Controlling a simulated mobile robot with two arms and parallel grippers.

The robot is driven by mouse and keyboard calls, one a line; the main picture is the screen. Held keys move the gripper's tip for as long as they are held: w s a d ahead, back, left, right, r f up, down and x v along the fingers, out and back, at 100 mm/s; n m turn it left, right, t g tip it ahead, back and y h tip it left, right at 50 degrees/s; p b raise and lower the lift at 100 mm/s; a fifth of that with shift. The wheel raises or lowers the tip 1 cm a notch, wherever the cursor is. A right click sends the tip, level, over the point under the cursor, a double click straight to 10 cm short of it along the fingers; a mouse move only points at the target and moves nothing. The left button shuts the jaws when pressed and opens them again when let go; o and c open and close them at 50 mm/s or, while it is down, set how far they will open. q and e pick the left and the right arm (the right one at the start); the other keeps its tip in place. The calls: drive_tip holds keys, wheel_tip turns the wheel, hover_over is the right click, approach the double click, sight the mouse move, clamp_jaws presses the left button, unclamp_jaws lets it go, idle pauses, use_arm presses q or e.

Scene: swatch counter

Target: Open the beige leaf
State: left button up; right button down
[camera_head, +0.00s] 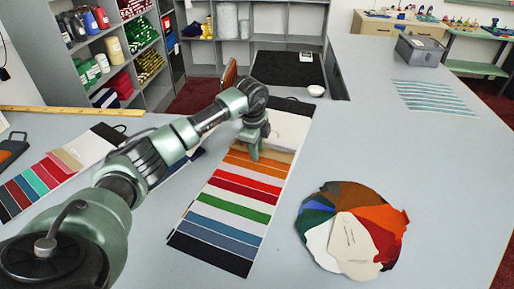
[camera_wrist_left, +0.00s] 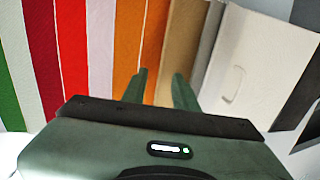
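A long swatch card (camera_head: 234,202) lies on the grey counter, with coloured leaves in rows from black through blue, green, red and orange to beige and white. The beige leaf (camera_head: 284,146) is near its far end, between the orange leaf and a pale grey strip. In the left wrist view the beige leaf (camera_wrist_left: 183,45) is a tan band right of the orange. My left gripper (camera_head: 255,156) is over the card and partly hides the beige leaf. In the wrist view its fingers (camera_wrist_left: 160,76) are apart at the orange and beige border, with nothing seen held. My right gripper is out of view.
A round fan of coloured swatches (camera_head: 352,228) lies to the right. Another swatch card (camera_head: 52,178) lies at the left. A black mat (camera_head: 288,68), a small white bowl (camera_head: 316,90) and a striped sheet (camera_head: 434,97) lie farther back.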

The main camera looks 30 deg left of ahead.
use_arm(q)
clamp_jaws()
drive_tip(key=shift+r, duration=0.1)
idle(1.3)
